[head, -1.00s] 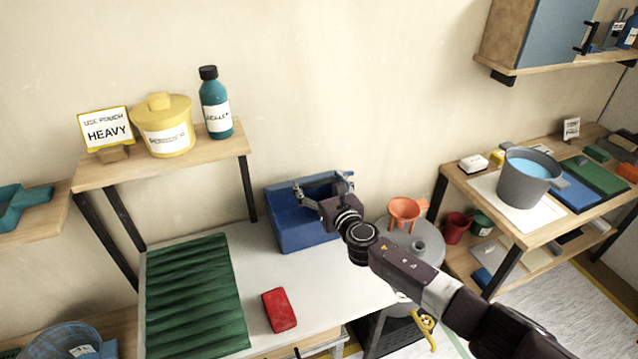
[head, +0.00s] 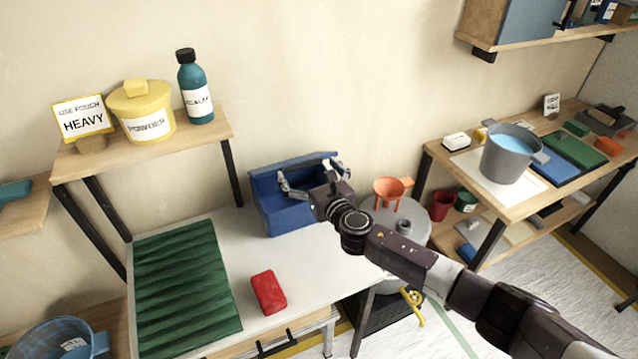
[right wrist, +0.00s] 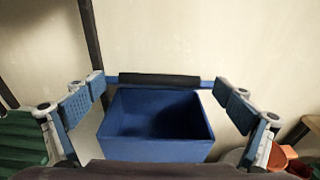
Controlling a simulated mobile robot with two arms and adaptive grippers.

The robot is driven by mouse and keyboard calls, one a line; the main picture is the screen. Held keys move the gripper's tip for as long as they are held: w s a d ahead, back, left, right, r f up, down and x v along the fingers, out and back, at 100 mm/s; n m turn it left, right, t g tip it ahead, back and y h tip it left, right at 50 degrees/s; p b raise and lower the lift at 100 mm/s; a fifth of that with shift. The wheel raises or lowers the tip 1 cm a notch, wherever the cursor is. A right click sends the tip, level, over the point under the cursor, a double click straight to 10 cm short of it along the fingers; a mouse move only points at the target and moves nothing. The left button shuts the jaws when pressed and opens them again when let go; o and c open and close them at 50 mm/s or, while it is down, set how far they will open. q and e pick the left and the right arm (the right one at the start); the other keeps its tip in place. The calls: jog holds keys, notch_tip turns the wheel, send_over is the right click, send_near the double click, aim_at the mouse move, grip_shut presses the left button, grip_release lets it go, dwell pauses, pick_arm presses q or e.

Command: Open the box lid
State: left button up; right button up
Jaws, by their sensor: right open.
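The blue box (head: 283,221) stands at the back right of the white-topped table. Its inside shows in the right wrist view (right wrist: 160,149), and it is empty. The lid (head: 297,164) stands raised along the box's back side; in the right wrist view it shows nearly edge-on, with a dark bar (right wrist: 160,79) along its middle. My right gripper (head: 309,172) is open above the box, its fingers spread. In the right wrist view its fingertips (right wrist: 160,88) are on either side of the dark bar, apart from it. My left gripper is not in view.
A red block (head: 268,292) and a green ribbed mat (head: 185,285) lie on the table (head: 225,222). A shelf (head: 215,140) with a yellow tub and teal bottle stands behind left.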

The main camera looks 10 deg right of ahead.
jog(key=v, duration=0.9)
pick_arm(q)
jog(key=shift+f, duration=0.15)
pick_arm(e)
jog(key=shift+a, duration=0.1)
